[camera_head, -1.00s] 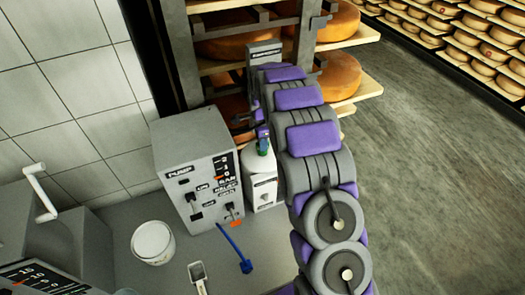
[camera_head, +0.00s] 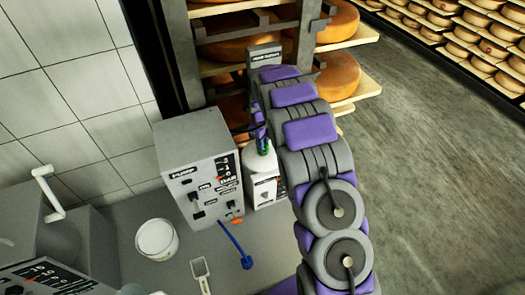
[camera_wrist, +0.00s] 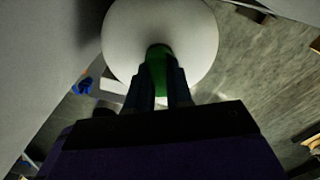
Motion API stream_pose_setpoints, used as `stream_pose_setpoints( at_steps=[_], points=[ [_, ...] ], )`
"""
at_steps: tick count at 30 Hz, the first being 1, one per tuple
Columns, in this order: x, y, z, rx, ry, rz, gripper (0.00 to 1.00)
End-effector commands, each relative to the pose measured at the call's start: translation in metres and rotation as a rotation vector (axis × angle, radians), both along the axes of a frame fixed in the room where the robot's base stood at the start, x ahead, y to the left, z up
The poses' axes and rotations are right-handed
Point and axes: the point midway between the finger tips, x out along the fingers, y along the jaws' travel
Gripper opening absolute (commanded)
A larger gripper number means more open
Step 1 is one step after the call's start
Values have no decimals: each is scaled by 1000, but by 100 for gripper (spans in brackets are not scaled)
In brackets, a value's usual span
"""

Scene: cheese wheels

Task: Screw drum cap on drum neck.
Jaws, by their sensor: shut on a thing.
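The white drum (camera_head: 262,187) stands beside the pump box in the head view. Its pale rounded top (camera_wrist: 126,35) fills the upper middle of the wrist view. The green cap (camera_wrist: 157,68) is over the middle of the drum top, and a little of it shows in the head view (camera_head: 263,150). My gripper (camera_wrist: 160,82) is shut on the cap, one dark finger on each side. The neck is hidden under the cap and fingers. I cannot tell whether the cap is seated or threaded.
The grey pump box (camera_head: 200,175) stands close to the drum's left. A white tub (camera_head: 156,240), a scoop (camera_head: 201,272) and a blue tool (camera_head: 236,246) lie on the grey counter. Shelves with cheese wheels (camera_head: 338,76) stand behind my arm.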

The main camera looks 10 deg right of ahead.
Motion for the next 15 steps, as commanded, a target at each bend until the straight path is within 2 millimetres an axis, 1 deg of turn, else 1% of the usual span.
stream_pose_setpoints(
  at_steps=[1,8,9,15],
  points=[
    [-2,0,-3,0,6,-7,0],
    [-2,0,-4,0,6,-10,0],
    [-2,0,-4,0,6,-10,21],
    [-2,0,-3,0,6,-9,40]
  ],
)
